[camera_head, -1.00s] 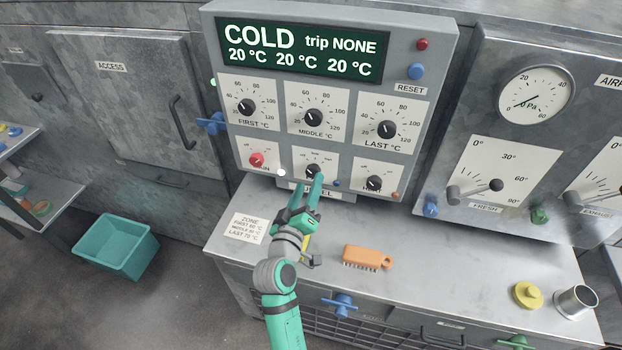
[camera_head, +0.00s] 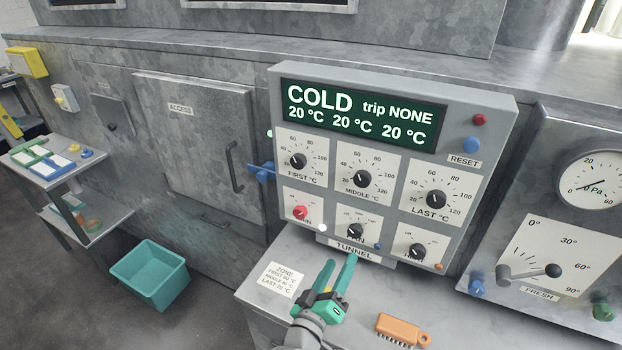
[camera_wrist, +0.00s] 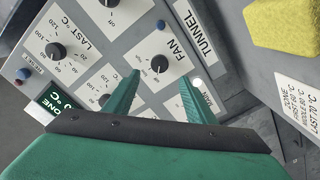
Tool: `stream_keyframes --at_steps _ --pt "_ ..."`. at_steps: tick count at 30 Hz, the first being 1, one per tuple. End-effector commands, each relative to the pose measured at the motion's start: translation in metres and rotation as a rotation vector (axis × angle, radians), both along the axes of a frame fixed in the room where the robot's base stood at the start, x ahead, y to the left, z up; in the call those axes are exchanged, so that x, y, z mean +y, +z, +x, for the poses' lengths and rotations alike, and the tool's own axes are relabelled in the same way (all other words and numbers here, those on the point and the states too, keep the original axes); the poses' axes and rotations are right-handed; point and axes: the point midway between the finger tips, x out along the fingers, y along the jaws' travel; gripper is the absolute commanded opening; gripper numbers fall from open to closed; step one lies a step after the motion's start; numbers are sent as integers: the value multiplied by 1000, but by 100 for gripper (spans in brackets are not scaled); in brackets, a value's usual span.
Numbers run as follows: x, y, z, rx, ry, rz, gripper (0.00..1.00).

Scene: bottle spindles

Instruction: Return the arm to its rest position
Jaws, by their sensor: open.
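My gripper (camera_head: 338,274) is teal, open and empty. In the head view it stands above the grey bench top, in front of the lower edge of the tunnel control panel (camera_head: 272,110). Its fingers point up toward the fan knob (camera_head: 355,231). In the wrist view the two fingertips (camera_wrist: 158,84) are spread apart, and the fan knob (camera_wrist: 159,64) shows between and beyond them. I cannot tell the exact gap to the panel. The arm behind the wrist runs out of the bottom of the head view.
An orange brush (camera_head: 398,329) lies on the bench right of my gripper. A zone card (camera_head: 282,279) lies to its left. A teal bin (camera_head: 150,276) is on the floor at left. In the wrist view a yellow block (camera_wrist: 285,25) is at upper right.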

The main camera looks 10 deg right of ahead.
Motion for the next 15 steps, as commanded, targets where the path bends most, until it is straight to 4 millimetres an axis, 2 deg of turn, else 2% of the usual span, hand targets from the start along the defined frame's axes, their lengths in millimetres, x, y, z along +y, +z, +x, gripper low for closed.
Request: stream_keyframes --at_steps 4,7,11,15 --pt "3 -8 -4 8 17 4 50" --pt "12 -27 -15 23 61 22 50" --pt "30 -61 -40 50 149 66 50" --pt "53 -94 -74 70 245 133 50"
